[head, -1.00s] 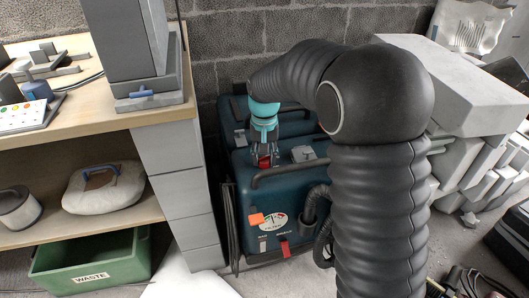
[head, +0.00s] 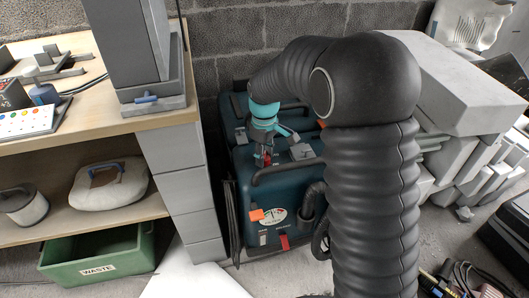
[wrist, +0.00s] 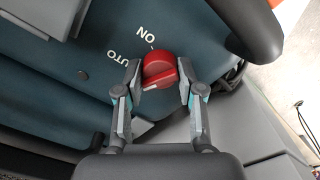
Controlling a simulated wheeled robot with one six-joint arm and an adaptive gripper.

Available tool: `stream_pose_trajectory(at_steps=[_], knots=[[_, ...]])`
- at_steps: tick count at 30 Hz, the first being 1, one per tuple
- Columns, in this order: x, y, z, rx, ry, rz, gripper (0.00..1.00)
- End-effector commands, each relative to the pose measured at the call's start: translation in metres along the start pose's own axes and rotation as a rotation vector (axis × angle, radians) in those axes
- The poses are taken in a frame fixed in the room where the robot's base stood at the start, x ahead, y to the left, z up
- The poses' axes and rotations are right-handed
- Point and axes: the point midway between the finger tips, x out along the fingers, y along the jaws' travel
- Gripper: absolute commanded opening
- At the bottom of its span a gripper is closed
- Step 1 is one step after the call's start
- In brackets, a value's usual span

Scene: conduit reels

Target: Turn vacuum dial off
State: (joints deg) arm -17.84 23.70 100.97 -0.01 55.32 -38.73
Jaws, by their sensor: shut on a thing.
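The vacuum dial is a red round knob (wrist: 160,70) with a raised grip and a pale mark on its lower edge. It sits on the dark teal top of the vacuum (wrist: 60,85), with the white labels "ON" and "AUTO" beside it. In the wrist view my gripper (wrist: 160,80) has one finger on each side of the dial and is shut on it. In the head view my gripper (head: 264,156) reaches down onto the vacuum (head: 275,190), and only a little red shows between its fingers. An OFF label is not in sight.
A black handle (head: 285,170) and a hose port (head: 313,198) stand close to the dial. Grey stacked blocks (head: 470,95) are at the right.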

Motion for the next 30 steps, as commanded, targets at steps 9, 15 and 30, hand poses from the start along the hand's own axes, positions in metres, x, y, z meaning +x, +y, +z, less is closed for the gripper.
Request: stream_pose_trajectory(at_steps=[9,15,30], knots=[[-0.0008,-0.0004,0.0,-0.266,0.0,-0.001,0.03],[-0.0004,-0.0004,-0.0001,-0.385,0.0,-0.001,0.03],[0.0003,-0.0004,-0.0002,-0.488,0.0,-0.001,0.03]])
